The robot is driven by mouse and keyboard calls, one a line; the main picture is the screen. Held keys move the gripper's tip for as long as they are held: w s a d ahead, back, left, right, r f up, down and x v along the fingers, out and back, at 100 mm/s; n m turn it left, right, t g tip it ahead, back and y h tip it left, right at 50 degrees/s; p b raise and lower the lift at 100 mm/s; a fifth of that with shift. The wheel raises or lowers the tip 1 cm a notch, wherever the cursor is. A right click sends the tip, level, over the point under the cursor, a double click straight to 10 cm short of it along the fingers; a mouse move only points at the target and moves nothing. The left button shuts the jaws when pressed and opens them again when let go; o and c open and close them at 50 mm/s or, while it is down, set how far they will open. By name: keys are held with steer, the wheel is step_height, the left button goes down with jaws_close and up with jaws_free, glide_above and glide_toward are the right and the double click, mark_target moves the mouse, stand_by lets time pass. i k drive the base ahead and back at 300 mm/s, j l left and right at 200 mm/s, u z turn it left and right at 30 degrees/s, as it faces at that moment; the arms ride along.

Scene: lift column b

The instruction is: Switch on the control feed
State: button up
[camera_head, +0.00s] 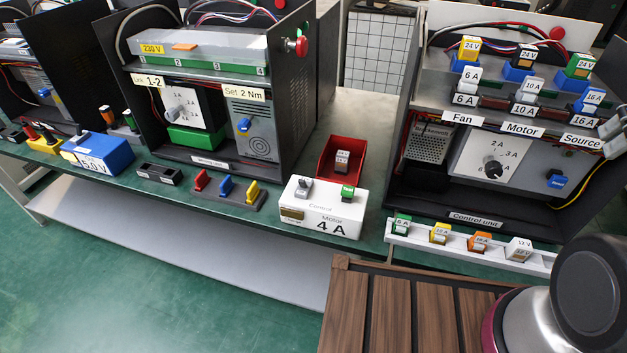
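A white box (330,226) stands at the front edge of the green bench. To the right is an open black cabinet (402,190) labelled "Control unit" (475,219). It holds a white dial plate with a black knob (493,170) and a blue switch or knob (556,181), whose setting I cannot tell. My gripper is not in view; only rounded parts of my arm show at the lower right.
A red bin (326,160) with small dark blocks stands behind the white box. A white rail (448,253) with several coloured fuse-like blocks lies before the cabinet. A second open cabinet (300,105) stands left. Brown slatted wood (375,310) is in front; green floor is clear at left.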

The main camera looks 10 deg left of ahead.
mark_target(303, 183)
steer(key=k+j+u, duration=0.1)
steer(key=u, duration=0.7)
